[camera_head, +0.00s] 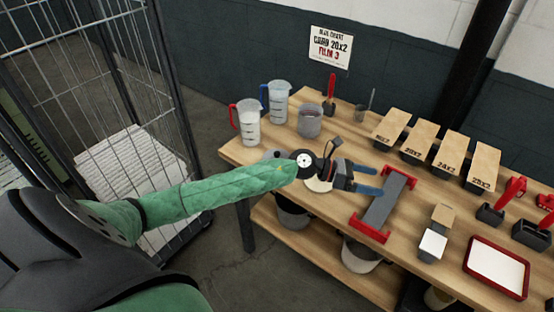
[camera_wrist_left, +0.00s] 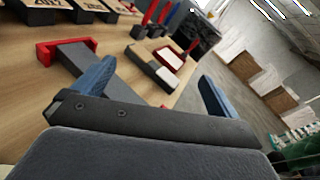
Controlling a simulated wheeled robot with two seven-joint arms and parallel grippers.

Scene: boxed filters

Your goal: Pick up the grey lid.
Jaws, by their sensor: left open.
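A long flat grey piece (camera_head: 387,203), the likeliest grey lid, lies across two red end holders (camera_head: 370,232) on the wooden table. My left gripper (camera_head: 373,181) is open and empty, just left of its far half, with blue fingers pointing towards it. Whether a fingertip touches it I cannot tell. In the left wrist view the grey piece (camera_wrist_left: 78,60) runs behind one blue finger of the left gripper (camera_wrist_left: 155,88), which hides part of it. My right gripper is not in view.
Lidded boxes (camera_head: 428,139) stand in a row at the back right. Measuring jugs (camera_head: 247,125) and a grey pot (camera_head: 310,121) stand at the back left. A small box (camera_head: 432,246) and a red-rimmed tray (camera_head: 497,267) lie to the right. A wire cage (camera_head: 110,70) stands left.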

